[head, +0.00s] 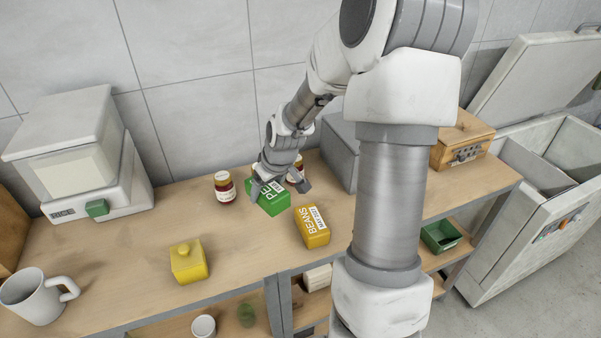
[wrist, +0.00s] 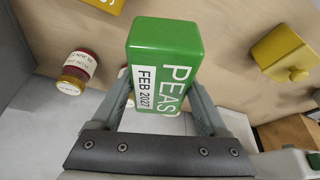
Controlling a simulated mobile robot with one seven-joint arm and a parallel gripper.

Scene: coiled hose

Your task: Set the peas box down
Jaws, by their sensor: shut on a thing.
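The green peas box (head: 272,202) is between the fingers of my gripper (head: 279,187) over the back-middle of the wooden counter. In the wrist view, the peas box (wrist: 165,65) shows its "PEAS" and "FEB 2027" print. A finger of my gripper (wrist: 163,105) lies on each side of it, shut on the box. The box is close to the counter; I cannot tell whether its underside touches it.
The yellow beans box (head: 312,227) is close in front at right. A yellow lidded pot (head: 188,262) stands front left. Counter between pot and beans is clear.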

